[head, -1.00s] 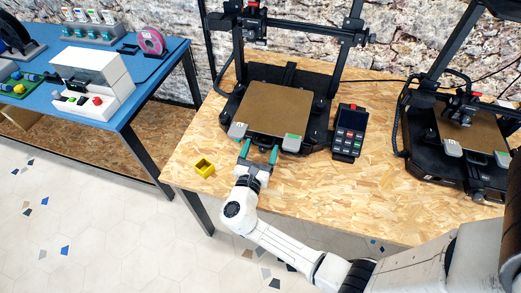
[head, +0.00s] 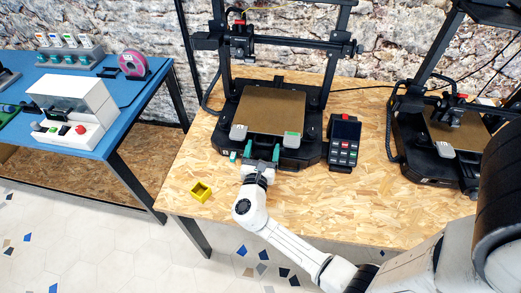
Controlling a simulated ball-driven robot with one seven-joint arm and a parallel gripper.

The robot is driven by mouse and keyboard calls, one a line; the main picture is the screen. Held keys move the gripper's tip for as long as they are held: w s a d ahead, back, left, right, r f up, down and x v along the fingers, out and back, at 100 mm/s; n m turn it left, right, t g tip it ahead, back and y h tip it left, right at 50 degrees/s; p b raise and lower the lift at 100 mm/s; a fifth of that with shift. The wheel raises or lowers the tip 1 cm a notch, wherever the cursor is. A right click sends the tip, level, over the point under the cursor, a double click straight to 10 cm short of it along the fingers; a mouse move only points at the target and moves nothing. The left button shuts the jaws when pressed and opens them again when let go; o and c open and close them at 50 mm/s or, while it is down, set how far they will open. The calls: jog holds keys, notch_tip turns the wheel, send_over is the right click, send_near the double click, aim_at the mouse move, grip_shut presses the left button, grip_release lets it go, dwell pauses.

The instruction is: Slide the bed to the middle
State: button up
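The bed (head: 271,108) is a flat brown plate on the left black printer (head: 225,141) in the head view. My gripper (head: 262,151) is at the front edge of this printer, between the two blocks. Its two teal fingers are spread apart, with nothing seen between them. I cannot tell whether the fingers touch the bed or the printer base.
A keypad unit with a screen (head: 344,142) stands right of the printer. A second printer (head: 440,150) is farther right. A blue table (head: 130,105) with a white machine is at the left.

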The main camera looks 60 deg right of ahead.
jog(key=shift+o, duration=1.1)
jog(key=shift+s+d, duration=0.1)
jog(key=b+v, duration=0.1)
jog(key=v, duration=0.9)
jog(key=shift+s+a, duration=0.1)
jog(key=shift+a, duration=0.3)
